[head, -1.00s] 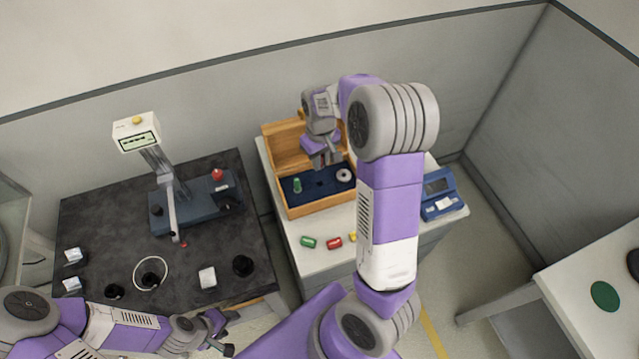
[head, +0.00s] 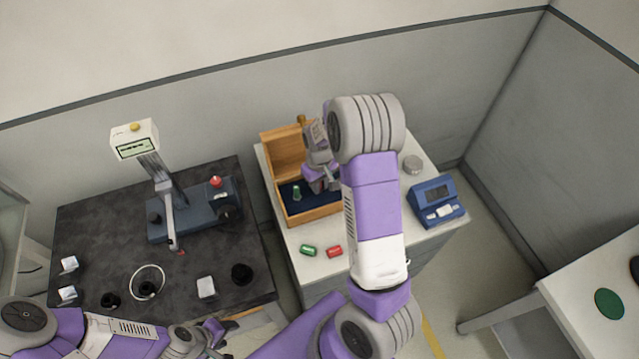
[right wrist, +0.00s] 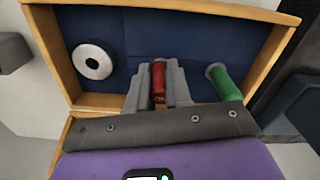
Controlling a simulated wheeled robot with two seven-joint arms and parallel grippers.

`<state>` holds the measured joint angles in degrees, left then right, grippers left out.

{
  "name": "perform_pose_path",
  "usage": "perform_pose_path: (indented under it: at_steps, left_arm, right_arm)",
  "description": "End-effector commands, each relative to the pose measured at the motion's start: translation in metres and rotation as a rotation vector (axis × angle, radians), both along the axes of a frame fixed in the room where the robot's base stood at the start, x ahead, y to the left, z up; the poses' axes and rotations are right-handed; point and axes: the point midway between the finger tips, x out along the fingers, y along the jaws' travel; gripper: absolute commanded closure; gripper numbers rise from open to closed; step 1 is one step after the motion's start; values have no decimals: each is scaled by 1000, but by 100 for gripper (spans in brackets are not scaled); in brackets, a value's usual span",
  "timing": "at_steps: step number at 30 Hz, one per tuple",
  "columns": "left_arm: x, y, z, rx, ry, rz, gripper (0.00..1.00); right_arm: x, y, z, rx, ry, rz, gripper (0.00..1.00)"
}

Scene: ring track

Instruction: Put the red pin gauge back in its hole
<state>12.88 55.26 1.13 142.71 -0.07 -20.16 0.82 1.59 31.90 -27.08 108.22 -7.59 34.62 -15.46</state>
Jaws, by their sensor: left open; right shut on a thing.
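The red pin gauge (right wrist: 158,80) is between the fingers of my right gripper (right wrist: 158,88), which is shut on it over the blue lining (right wrist: 150,35) of the wooden box. I cannot tell whether its lower end is in a hole. A green pin (right wrist: 223,83) stands beside it in the box; it also shows in the head view (head: 297,193). In the head view my right gripper (head: 318,184) is inside the open box (head: 313,217), partly hidden by my arm. My left gripper (head: 214,331) is open and empty at the lower left, by the dark table's front edge.
Small green (head: 308,250) and red (head: 334,251) pieces lie in front of the box. A blue device (head: 437,201) and a grey round piece (head: 413,164) are to the right. A gauge stand (head: 165,195) is on the dark table.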

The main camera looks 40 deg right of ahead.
Motion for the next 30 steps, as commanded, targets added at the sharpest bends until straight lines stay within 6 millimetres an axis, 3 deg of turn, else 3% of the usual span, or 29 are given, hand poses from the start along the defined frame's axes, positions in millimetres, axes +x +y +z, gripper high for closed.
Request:
perform_pose_path:
  at_steps: [1,2,8,18,30]
  left_arm:
    - [0,0,-3,0,0,0,49]
    - [0,0,-2,0,0,0,49]
    - [0,0,-1,0,0,0,49]
    - [0,0,-2,0,0,0,49]
    - [0,0,6,0,0,0,49]
  right_arm:
    - [0,0,-3,0,0,0,100]
    - [0,0,-2,0,0,0,76]
    - [0,0,-2,0,1,0,49]
    - [0,0,0,-1,-1,0,49]
    - [0,1,63,0,-3,1,49]
